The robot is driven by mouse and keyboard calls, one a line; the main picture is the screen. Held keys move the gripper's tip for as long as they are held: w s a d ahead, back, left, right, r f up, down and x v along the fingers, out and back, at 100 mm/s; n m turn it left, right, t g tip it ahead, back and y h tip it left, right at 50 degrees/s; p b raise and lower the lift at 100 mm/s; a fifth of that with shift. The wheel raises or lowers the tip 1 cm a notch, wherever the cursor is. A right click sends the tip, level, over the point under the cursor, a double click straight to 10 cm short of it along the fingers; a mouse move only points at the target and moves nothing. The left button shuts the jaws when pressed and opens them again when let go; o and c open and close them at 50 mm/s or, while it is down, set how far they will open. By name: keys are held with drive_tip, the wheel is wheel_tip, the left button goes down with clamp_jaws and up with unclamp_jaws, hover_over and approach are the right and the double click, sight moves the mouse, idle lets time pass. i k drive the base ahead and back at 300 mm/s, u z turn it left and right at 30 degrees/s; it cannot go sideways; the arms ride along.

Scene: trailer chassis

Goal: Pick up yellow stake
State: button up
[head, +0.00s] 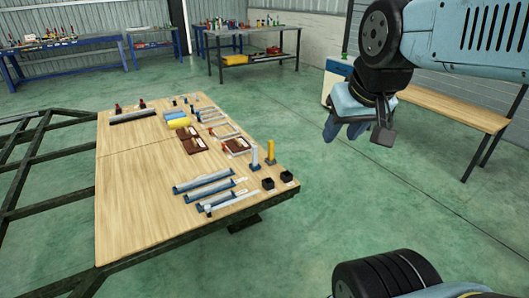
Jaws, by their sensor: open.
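The yellow stake (270,151) stands upright near the right edge of the wooden tabletop (135,200), just right of a grey upright stake (254,158). My gripper (343,131) hangs in the air to the right of the table, pointing down, open and empty. In the picture it is right of the yellow stake and a little higher, clearly apart from it. Nothing hides the stake's shaft.
Blue-and-grey clamps or bars (205,184) lie in front of the stakes, with small black boxes (268,183) at the right corner. Brown cases (190,143) lie behind. A dark trailer frame (38,160) extends left; a wooden bench (450,107) stands right.

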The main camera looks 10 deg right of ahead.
sight(270, 143)
drive_tip(key=u, duration=1.45)
drive_tip(key=i, duration=1.95)
drive_tip(key=z, duration=2.7)
